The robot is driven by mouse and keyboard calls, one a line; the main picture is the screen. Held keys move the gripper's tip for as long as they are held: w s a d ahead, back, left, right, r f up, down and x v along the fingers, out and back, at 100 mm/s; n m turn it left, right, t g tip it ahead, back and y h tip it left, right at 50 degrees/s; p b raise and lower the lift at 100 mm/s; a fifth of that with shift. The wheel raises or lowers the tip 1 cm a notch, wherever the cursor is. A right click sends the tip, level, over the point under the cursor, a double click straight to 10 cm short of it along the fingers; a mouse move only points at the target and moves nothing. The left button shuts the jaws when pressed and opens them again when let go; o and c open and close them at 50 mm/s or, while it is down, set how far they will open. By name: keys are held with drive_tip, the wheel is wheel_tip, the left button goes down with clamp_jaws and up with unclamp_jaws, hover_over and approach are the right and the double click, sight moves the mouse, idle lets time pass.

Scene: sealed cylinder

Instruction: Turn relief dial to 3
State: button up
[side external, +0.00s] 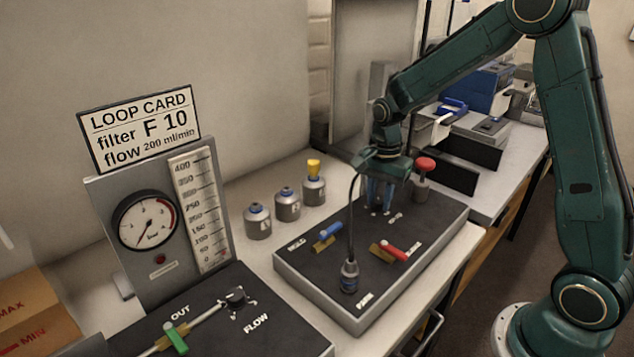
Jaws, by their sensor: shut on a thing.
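My gripper (379,203) points down at the far part of the black-topped panel (310,262). Its blue fingers are shut at the panel surface, on what looks like the relief dial. The fingers hide the dial itself, and only small white marks show on the panel around them. I cannot read which number the dial points to. A cylinder with a red mushroom-shaped top (424,166) stands just right of my gripper.
A blue lever (328,231), a red lever (394,250) and a dark fitting with a cable (349,274) are on the same panel. Grey canisters (286,204) stand behind it. A gauge stand (145,220), a FLOW knob (236,297) and a green lever (176,338) are at left.

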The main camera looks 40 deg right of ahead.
drive_tip(key=n, duration=1.5)
drive_tip(key=shift+n, duration=0.3)
drive_tip(key=n, duration=0.3)
drive_tip(key=shift+n, duration=0.3)
drive_tip(key=n, duration=0.3)
drive_tip(key=shift+n, duration=0.3)
drive_tip(key=n, duration=0.3)
drive_tip(key=shift+n, duration=0.3)
drive_tip(key=n, duration=0.3)
drive_tip(key=shift+n, duration=0.4)
